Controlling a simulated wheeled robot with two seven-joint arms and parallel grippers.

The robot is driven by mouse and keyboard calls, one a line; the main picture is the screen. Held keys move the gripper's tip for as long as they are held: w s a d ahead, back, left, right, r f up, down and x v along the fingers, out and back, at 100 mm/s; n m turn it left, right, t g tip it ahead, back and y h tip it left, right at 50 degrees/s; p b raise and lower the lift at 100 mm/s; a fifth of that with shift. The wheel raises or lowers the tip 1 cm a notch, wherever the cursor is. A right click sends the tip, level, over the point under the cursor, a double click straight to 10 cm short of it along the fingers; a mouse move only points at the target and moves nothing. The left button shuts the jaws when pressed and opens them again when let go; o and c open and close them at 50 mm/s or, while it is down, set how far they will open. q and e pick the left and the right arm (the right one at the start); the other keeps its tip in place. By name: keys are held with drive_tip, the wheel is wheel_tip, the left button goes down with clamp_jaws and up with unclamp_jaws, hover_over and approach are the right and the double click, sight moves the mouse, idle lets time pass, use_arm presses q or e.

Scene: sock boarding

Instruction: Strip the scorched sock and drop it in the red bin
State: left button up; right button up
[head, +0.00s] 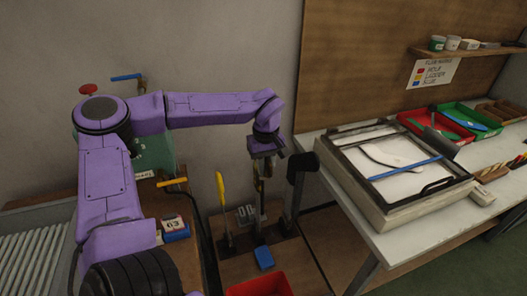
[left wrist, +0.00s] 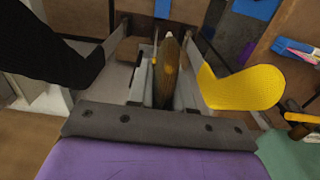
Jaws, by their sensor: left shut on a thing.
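My left gripper (head: 262,172) points down over the middle of the stand on the low wooden bench. In the left wrist view, the left gripper (left wrist: 166,62) is shut on a narrow brown sock (left wrist: 168,75) with a small yellowish patch, seen edge-on between the fingers. Its lower part is hard to make out in the head view. A yellow sock form (head: 220,190) stands to the left and a black one (head: 297,172) to the right; the yellow one (left wrist: 245,90) and the black one (left wrist: 45,60) flank the gripper in the wrist view. The red bin (head: 258,286) shows at the bottom edge. My right gripper is not visible.
A blue block (head: 264,258) lies on the bench between the stand and the red bin. A white table (head: 390,240) at the right carries a black-framed tray (head: 376,197), a red tray and a green tray. A slatted roller surface (head: 30,262) is at the left.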

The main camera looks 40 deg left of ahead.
use_arm(q)
wheel_tip(320, 180, up, 8)
drive_tip(key=shift+f, duration=0.2)
drive_tip(key=shift+r, duration=0.4)
wheel_tip(320, 180, up, 10)
drive_tip(key=p, duration=1.2)
drive_tip(key=shift+r, duration=0.15)
